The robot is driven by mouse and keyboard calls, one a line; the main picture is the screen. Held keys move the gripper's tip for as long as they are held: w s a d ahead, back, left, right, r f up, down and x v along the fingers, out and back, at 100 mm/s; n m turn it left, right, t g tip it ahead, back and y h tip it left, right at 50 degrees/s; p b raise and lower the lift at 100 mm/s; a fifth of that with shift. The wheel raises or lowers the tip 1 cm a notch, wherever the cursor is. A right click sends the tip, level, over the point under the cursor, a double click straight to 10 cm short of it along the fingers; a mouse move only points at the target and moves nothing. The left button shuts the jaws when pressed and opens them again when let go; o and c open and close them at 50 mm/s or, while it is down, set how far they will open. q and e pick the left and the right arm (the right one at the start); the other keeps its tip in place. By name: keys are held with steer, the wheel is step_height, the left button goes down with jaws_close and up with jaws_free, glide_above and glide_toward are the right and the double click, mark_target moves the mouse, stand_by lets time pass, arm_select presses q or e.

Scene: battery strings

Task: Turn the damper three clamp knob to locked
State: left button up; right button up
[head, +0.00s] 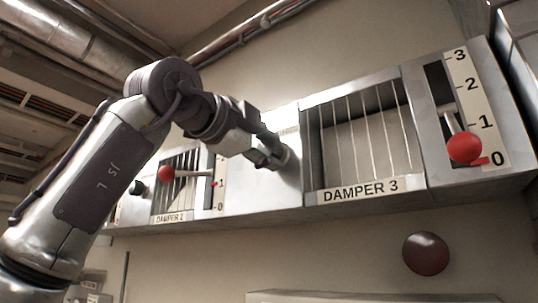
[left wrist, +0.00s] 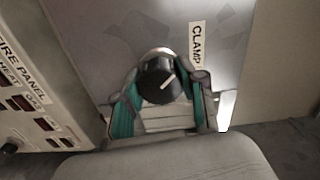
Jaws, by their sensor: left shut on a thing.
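The damper three unit (head: 361,191) has a vent with upright slats and a lever with a red ball (head: 464,149) near 0 on its scale. My left gripper (head: 270,157) is at the plain panel left of that vent. My left gripper, also in this view (left wrist: 164,94), is shut on the knob, with a teal-padded finger at each side. My right gripper is out of view.
The damper 2 unit (head: 172,217) with its red-ball lever (head: 166,173) is to the left, partly behind my arm. A dark red round thing (head: 426,254) is on the wall below damper 3. A fire panel (left wrist: 28,95) stands left in the wrist view.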

arm_select(q)
steer(key=shift+n, duration=0.4)
steer(key=o, duration=1.1)
steer(key=shift+a, duration=0.1)
steer(key=shift+o, duration=0.2)
steer(key=v, duration=1.2)
steer(key=shift+w, duration=0.1)
